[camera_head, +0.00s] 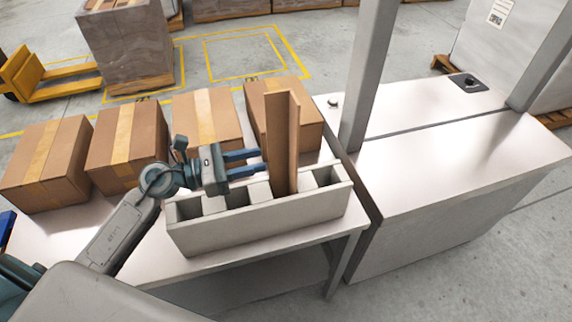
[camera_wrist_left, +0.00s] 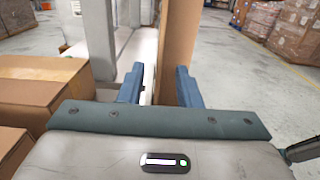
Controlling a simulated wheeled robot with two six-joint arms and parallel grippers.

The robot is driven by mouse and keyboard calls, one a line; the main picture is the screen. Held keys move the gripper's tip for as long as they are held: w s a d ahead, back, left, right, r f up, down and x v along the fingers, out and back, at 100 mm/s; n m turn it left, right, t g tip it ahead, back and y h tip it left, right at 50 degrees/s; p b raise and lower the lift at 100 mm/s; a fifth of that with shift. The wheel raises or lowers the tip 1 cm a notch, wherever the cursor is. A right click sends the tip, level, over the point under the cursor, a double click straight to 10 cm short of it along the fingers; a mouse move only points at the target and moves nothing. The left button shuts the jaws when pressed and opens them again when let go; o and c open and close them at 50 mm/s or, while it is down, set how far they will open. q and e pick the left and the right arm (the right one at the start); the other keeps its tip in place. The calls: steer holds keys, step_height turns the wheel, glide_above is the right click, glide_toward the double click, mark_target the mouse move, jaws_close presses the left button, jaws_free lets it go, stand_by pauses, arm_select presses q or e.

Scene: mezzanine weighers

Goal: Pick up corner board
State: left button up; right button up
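The corner board (camera_head: 283,140) is a tall brown L-shaped strip. It stands upright in a compartment of the grey divided holder (camera_head: 262,222) on the table. My left gripper (camera_head: 263,160) is open, its blue fingers pointing right with their tips close to the board's left edge. In the left wrist view the board (camera_wrist_left: 176,45) rises ahead of the open fingers (camera_wrist_left: 160,78), nearer the right finger. I cannot tell whether it touches. The board's lower end is hidden in the holder. My right gripper is not in view.
Several taped cartons (camera_head: 127,145) stand in a row behind the holder, close to my left arm. A metal post (camera_head: 368,75) and a steel-topped cabinet (camera_head: 470,165) stand to the right. Other holder compartments look empty.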

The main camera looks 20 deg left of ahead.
mark_target(274, 154)
arm_select(q)
steer(key=shift+w+d+r+p, duration=0.15)
steer(key=shift+w+d+p, duration=0.1)
steer(key=shift+p, duration=0.05)
steer(key=p+x, duration=0.2)
steer(key=x, duration=0.1)
steer(key=shift+w+d+r, duration=0.1)
steer(key=shift+d+r, duration=0.1)
steer(key=shift+w+d+f+p, duration=0.15)
steer(key=shift+w+d+p, duration=0.2)
steer(key=shift+d, duration=0.15)
jaws_close()
